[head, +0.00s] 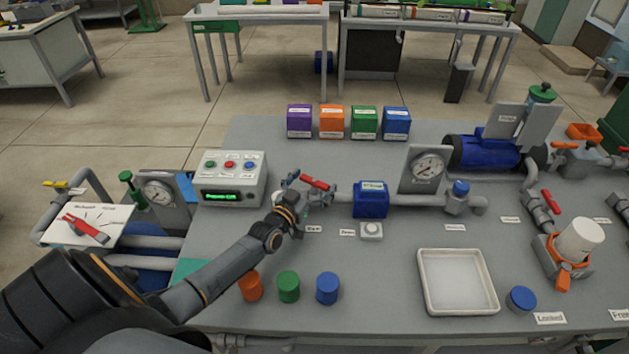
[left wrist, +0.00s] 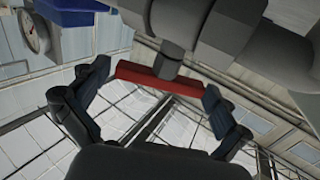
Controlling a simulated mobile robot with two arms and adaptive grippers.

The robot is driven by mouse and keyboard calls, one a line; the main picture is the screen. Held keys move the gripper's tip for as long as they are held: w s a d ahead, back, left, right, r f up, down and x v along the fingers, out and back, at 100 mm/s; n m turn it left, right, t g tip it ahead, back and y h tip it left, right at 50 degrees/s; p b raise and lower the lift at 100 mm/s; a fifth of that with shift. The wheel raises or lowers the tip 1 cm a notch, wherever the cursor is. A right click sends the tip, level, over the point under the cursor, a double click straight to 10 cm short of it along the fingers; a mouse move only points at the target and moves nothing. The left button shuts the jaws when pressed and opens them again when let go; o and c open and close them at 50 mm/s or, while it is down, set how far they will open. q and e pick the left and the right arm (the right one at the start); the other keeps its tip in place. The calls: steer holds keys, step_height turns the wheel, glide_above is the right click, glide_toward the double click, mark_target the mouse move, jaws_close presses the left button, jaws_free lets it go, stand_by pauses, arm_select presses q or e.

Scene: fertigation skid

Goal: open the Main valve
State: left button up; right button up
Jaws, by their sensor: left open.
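A valve with a red lever handle (head: 315,183) sits on the pipe left of the blue pump block; the small label (head: 313,229) in front of it is too blurred to read surely. The lever lies roughly along the pipe. My left gripper (head: 297,194) is open at the left end of this valve. In the left wrist view, the red handle (left wrist: 158,82) lies between the two spread fingertips of the left gripper (left wrist: 157,84), with gaps visible beside them. Part of the valve is hidden behind the gripper. My right gripper is not in view.
A control box (head: 232,178) with buttons stands left of the valve. The blue block (head: 370,199) and a gauge (head: 427,169) are to the right. Orange, green and blue caps (head: 289,287) and a white tray (head: 456,306) are in front. Another red-handled valve (head: 551,202) is far right.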

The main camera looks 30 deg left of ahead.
arm_select(q)
steer(key=c, duration=1)
steer(key=shift+d+r+n+y+p, duration=0.15)
steer(key=shift+n+y+p, duration=0.3)
steer(key=shift+p, duration=0.35)
steer(key=shift+n+y+p, duration=0.75)
steer(key=shift+y+p, duration=0.5)
steer(key=n+g+y+p, duration=0.1)
steer(key=y, duration=0.1)
steer(key=shift+n+y, duration=0.4)
steer(key=shift+f+n+g+y+p, duration=0.2)
steer(key=shift+n+g+y+p, duration=0.2)
steer(key=shift+n+g+y, duration=0.75)
steer(key=shift+y, duration=0.35)
steer(key=o, duration=1)
